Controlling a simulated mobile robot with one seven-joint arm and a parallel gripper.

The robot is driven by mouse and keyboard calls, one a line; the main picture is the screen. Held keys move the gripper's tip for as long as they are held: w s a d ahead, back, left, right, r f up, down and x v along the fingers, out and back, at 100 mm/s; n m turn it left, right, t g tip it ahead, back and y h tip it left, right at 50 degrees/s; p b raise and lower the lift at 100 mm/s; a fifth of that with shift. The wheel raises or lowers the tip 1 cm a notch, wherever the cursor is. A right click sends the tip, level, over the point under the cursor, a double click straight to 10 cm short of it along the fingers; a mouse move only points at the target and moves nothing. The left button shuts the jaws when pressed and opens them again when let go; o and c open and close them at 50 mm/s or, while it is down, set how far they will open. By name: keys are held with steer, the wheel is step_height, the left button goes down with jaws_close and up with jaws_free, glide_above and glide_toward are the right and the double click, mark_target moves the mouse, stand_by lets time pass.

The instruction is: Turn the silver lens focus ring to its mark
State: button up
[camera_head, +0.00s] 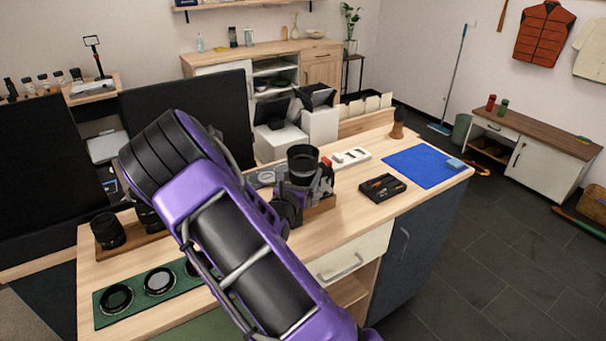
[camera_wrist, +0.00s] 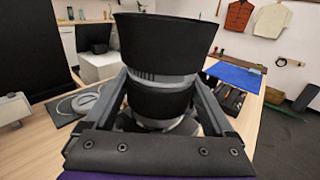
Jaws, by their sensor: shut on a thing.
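A black camera lens (camera_head: 303,160) stands upright on the workbench, and it fills the middle of the wrist view (camera_wrist: 165,38). The silver focus ring (camera_wrist: 163,79) is a narrow band with dark marks, between the wide black upper barrel and a black lower band. My gripper (camera_wrist: 160,82) is shut around the lens, one finger on each side, with the fingertips at about the height of the silver ring. The exact contact is hard to see. In the head view my gripper (camera_head: 293,198) is beside the lens, and my arm hides part of its base.
A black tray of small tools (camera_head: 382,188) and a blue mat (camera_head: 420,166) lie to the right on the bench. A green mat with round filters (camera_head: 138,300) lies at the front left. More lenses stand in a wooden tray (camera_head: 125,240) at the left.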

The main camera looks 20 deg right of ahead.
steer(key=shift+n+t+y, duration=0.5)
steer(key=shift+n+y, duration=0.1)
steer(key=shift+y, duration=0.2)
steer(key=o, duration=1.1)
steer(key=v, duration=1.7)
steer(key=shift+s+a, duration=0.15)
steer(key=shift+s, duration=0.05)
